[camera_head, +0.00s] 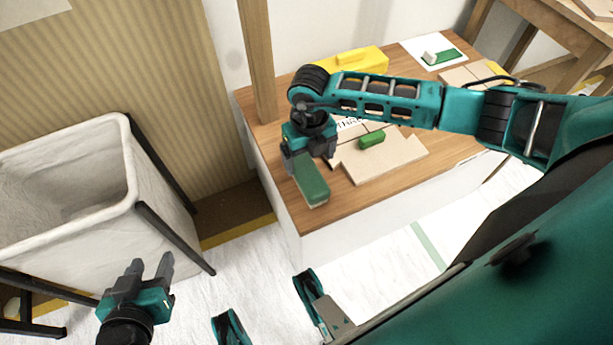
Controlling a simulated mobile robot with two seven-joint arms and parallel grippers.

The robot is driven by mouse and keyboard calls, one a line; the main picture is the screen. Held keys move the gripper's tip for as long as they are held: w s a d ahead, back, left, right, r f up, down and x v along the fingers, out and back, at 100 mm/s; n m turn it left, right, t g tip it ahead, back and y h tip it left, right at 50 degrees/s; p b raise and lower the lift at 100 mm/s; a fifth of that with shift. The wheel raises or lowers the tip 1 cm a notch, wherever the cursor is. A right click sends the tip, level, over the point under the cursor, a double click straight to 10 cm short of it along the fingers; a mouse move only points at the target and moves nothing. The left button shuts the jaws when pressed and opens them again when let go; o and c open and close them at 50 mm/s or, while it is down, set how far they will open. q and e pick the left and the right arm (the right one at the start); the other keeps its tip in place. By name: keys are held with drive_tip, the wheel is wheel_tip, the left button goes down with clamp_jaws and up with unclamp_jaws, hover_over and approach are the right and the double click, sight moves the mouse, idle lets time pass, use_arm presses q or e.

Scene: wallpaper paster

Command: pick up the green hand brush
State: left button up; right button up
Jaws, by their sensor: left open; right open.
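The green hand brush (313,188), a long green block with a paler underside, is at the left edge of the wooden-topped table (405,172). Its far end is hidden under my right gripper (309,160). My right gripper points down with its jaws open, one finger on each side of the brush's far end. I cannot tell whether the fingers touch it. My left gripper (151,270) is open and empty at the lower left, above the floor and away from the table.
A small green block (371,139) lies on pale boards (395,165). A yellow case (352,62) and a white sheet with a green-handled tool (438,56) are behind. A white-lined bin (75,225) is at left.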

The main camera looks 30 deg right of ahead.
sight(306, 169)
drive_tip(key=f, duration=0.1)
drive_tip(key=f+b, duration=0.1)
drive_tip(key=f, duration=0.1)
drive_tip(key=f+b, duration=0.1)
drive_tip(key=f, duration=0.1)
drive_tip(key=shift+a+f, duration=0.1)
drive_tip(key=shift+a, duration=0.2)
drive_tip(key=shift+f, duration=0.25)
drive_tip(key=c, duration=0.3)
drive_tip(key=shift+w, duration=0.1)
drive_tip(key=c, duration=0.6)
drive_tip(key=shift+c, duration=1.2)
drive_tip(key=shift+r, duration=0.15)
wheel_tip(306, 169, up, 20)
drive_tip(key=p, duration=0.5)
